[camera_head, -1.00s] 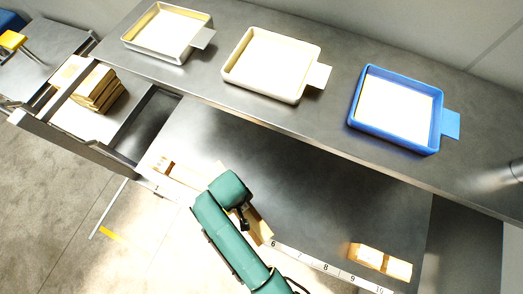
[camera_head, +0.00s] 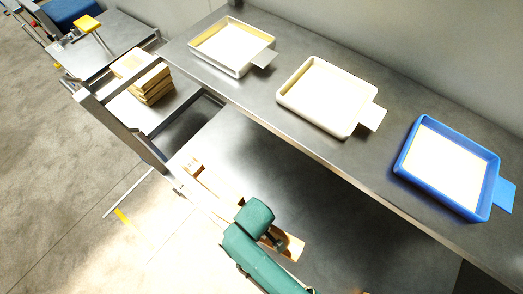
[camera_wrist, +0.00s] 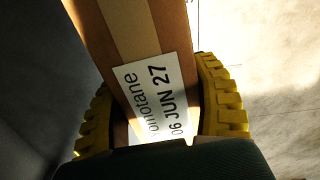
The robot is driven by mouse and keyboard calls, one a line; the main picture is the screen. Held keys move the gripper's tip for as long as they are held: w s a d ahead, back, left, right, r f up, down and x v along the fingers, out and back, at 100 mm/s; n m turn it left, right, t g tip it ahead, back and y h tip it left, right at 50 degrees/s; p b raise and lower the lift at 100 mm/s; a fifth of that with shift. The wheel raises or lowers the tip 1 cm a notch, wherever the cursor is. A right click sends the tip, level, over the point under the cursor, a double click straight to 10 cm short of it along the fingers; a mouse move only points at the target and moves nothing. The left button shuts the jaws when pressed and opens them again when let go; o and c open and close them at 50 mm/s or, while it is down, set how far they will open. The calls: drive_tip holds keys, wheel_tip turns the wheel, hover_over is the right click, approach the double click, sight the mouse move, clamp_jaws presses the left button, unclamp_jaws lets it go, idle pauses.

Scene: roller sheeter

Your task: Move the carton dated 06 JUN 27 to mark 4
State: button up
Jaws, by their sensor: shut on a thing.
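The carton dated 06 JUN 27 (camera_wrist: 150,40) is brown, with a tan band and a white label (camera_wrist: 158,98) reading "06 JUN 27" in the wrist view. My gripper (camera_wrist: 158,120) has its yellow ribbed fingers on both sides of it and is shut on it. In the head view my green wrist covers the fingers and part of the carton. An end of the carton (camera_head: 293,246) shows right of the wrist, near the front edge of the lower steel surface (camera_head: 285,165). The numbers of the marks are not readable now.
Another brown carton (camera_head: 192,165) lies at the left end of the lower surface. A metal tray (camera_head: 240,70), a white tray (camera_head: 330,128) and a blue tray (camera_head: 470,208) stand on the raised shelf. Stacked cartons (camera_head: 150,85) sit at the upper left. The lower surface's middle is clear.

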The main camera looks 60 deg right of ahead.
sight(277, 230)
drive_tip(key=shift+m, duration=0.9)
drive_tip(key=s+d, duration=0.1)
drive_tip(key=s+d+f, duration=0.1)
drive_tip(key=s, duration=0.1)
drive_tip(key=s+d, duration=0.1)
drive_tip(key=s, duration=0.1)
drive_tip(key=shift+s+f, duration=0.2)
drive_tip(key=shift+f, duration=0.15)
wheel_tip(277, 230, down, 9)
drive_tip(key=shift+f+b, duration=0.2)
drive_tip(key=shift+b, duration=0.1)
drive_tip(key=shift+f, duration=0.15)
drive_tip(key=o, duration=1.3)
drive_tip(key=shift+c, duration=0.2)
